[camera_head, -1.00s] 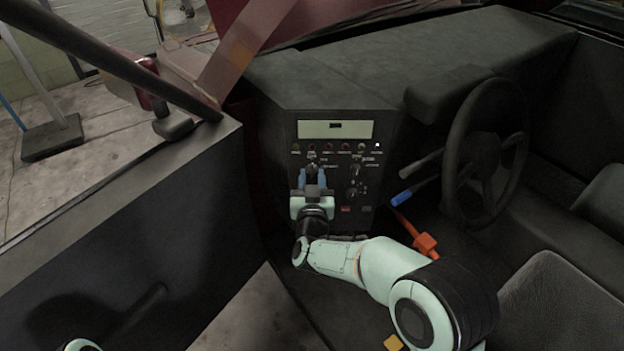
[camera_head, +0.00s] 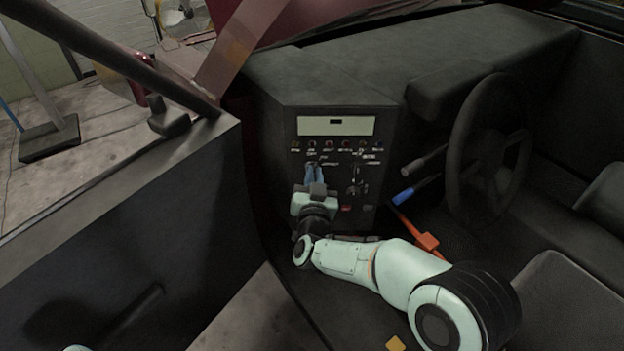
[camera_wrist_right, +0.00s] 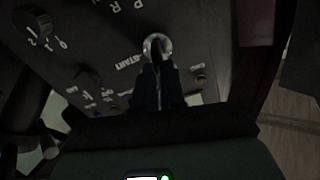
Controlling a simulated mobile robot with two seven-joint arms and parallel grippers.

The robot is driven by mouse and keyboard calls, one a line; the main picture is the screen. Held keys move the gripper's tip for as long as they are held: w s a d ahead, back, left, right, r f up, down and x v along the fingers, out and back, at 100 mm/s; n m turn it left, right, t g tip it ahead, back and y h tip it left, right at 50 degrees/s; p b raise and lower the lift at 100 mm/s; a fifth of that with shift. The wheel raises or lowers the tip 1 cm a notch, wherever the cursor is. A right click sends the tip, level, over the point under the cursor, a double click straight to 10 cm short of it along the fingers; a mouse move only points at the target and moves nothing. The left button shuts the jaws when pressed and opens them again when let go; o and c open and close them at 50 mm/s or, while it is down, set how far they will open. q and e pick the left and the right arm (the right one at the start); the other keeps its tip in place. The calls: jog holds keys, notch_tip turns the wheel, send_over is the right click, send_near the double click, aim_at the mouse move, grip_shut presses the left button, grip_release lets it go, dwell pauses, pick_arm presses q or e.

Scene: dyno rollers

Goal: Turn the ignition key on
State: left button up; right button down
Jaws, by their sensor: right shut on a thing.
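The dark control panel (camera_head: 335,158) stands in the middle of the head view, with a pale display and a row of small lamps. The ignition key is at its left part, mostly hidden by my right gripper (camera_head: 314,172). The gripper's blue fingers are shut on the key, close against the panel. In the right wrist view the round metal ignition switch (camera_wrist_right: 158,42) shows, with a START label beside it. The dark fingers (camera_wrist_right: 156,72) reach up to it, and the key itself cannot be made out clearly. My left gripper is out of view.
A black knob (camera_head: 355,189) sits right of the gripper. The door (camera_head: 150,240) bounds the left side.

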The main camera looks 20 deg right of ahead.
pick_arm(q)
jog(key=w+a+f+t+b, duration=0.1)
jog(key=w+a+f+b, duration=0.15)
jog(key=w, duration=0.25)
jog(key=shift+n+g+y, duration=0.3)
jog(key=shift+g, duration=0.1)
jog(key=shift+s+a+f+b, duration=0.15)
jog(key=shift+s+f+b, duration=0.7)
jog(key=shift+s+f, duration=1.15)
pick_arm(e)
jog(key=shift+s+d+f+m, duration=0.1)
jog(key=shift+d+f+m, duration=0.1)
jog(key=shift+m, duration=1.4)
jog(key=shift+d+f+m, duration=0.1)
jog(key=shift+d+m, duration=0.05)
jog(key=shift+m, duration=1.45)
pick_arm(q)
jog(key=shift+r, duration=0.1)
pick_arm(e)
jog(key=c, duration=1.2)
grip_release()
jog(key=shift+r, duration=0.1)
